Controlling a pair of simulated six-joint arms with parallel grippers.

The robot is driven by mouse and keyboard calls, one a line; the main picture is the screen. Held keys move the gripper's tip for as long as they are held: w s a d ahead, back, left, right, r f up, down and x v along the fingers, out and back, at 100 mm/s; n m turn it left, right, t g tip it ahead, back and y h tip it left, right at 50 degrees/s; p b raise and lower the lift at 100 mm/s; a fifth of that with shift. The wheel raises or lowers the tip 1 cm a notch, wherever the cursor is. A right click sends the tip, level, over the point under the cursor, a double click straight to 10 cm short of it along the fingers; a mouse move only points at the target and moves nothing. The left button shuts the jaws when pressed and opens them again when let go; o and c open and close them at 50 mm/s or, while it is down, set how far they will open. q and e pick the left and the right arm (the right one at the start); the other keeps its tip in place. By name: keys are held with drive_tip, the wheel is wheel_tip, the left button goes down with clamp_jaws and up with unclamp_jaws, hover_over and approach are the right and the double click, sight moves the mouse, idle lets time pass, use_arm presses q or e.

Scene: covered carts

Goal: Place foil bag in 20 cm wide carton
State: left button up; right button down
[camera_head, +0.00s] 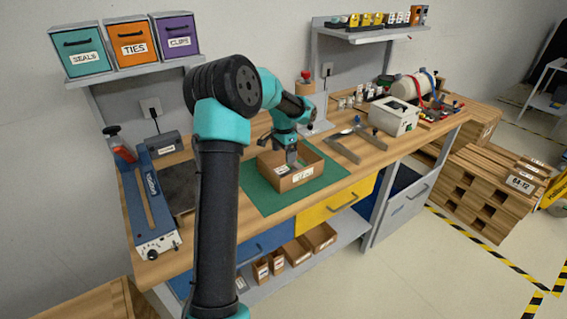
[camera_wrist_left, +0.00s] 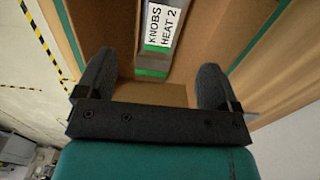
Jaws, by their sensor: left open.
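The open cardboard carton (camera_head: 297,180) stands on a green mat on the workbench, with a small label on its front wall. In the left wrist view the carton's brown walls and floor (camera_wrist_left: 205,30) show around a grey foil bag (camera_wrist_left: 153,62) with green bands and a white label reading "KNOBS HEAT 2". The bag lies inside the carton. My left gripper (camera_head: 292,160) points down into the carton. Its two dark fingers (camera_wrist_left: 156,65) are apart, one on each side of the bag, with visible gaps. My right gripper is not in view.
A blue sealing device (camera_head: 152,205) stands at the bench's left end. Metal brackets (camera_head: 355,145) and a white box-shaped device (camera_head: 394,116) lie to the right. Bins (camera_head: 132,45) sit on a shelf above. The green mat (camera_head: 262,192) is clear around the carton.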

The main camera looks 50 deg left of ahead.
use_arm(q)
drive_tip(key=shift+r, duration=2.3)
